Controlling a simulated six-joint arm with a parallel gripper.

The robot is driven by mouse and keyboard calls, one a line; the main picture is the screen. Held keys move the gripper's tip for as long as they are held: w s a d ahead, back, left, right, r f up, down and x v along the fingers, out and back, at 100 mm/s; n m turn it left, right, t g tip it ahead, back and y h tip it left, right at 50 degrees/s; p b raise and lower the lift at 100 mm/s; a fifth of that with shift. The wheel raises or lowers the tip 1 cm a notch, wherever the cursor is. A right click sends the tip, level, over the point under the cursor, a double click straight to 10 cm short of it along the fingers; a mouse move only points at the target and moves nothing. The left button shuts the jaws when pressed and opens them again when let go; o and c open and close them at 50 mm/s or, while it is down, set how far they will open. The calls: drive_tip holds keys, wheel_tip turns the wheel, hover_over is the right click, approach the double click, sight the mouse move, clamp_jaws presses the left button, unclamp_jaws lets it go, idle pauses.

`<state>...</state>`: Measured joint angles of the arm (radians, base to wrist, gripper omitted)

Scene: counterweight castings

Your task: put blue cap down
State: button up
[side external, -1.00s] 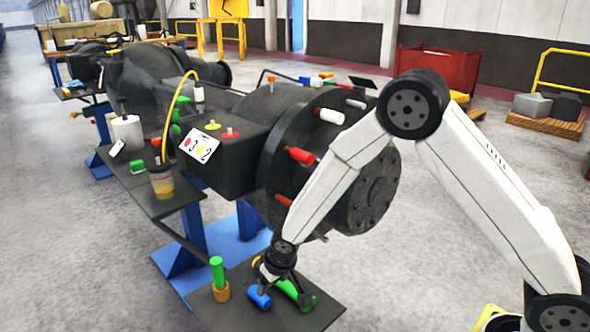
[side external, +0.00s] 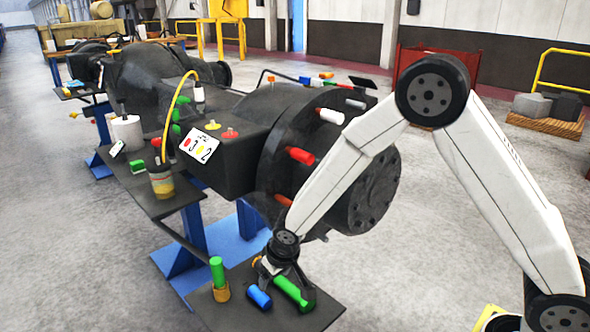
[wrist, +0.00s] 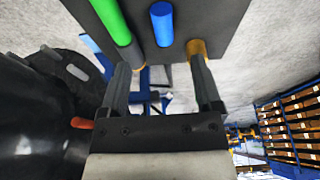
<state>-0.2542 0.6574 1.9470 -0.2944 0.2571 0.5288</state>
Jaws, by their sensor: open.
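The blue cap (side external: 258,297) lies on its side on the dark tray (side external: 325,312) at the front. It also shows in the wrist view (wrist: 162,22), beyond and between the two fingers. A green cap (side external: 291,290) lies beside the blue one, partly behind a finger, and shows in the wrist view (wrist: 111,20). I cannot tell whether the finger touches it.
The large dark casting (side external: 372,190) with red and white caps (side external: 300,155) stands close behind my arm. The tray's right front corner is clear.

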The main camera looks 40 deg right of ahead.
drive_tip(key=shift+d+r, duration=0.1)
drive_tip(key=s+d+r, duration=0.4)
drive_tip(key=s+d, duration=0.1)
drive_tip(key=s, duration=0.3)
drive_tip(key=s+d+r, duration=0.4)
drive_tip(key=s+d, duration=0.1)
drive_tip(key=s, duration=0.4)
drive_tip(key=shift+s+d+r+g, duration=0.15)
drive_tip(key=shift+s+r+g, duration=0.05)
drive_tip(key=shift+r+g, duration=0.2)
